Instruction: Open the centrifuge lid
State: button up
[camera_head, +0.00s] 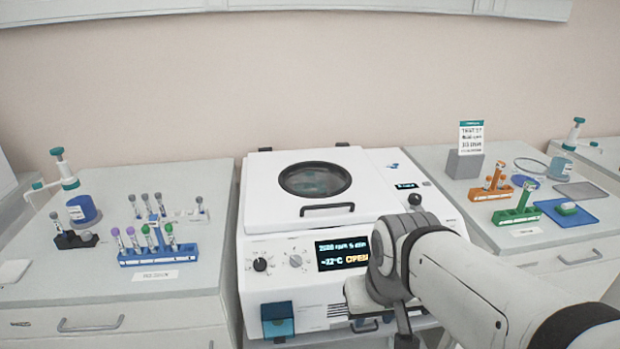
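The white centrifuge (300,278) stands in the middle. Its lid (265,187) lies flat and looks shut, with a dark round window (315,180) and a dark bar handle (327,209) along its front edge. Hinge parts show at the back edge. The front display (342,252) reads "OPEN" at its lower right. My arm enters from the lower right, and its wrist covers the right part of the centrifuge's front. My gripper (378,308) appears to be low in front of the panel, apart from the lid handle; its fingers cannot be made out.
A left bench holds a blue tube rack (158,254), several tubes and a dispenser bottle (82,209). A right bench holds an orange rack (490,192), a green rack (517,214), a blue tray (575,219) and a sign (470,137). Space above the lid is clear.

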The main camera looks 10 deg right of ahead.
aim_at(270, 207)
jog(key=i, duration=0.9)
jog(key=u, duration=0.05)
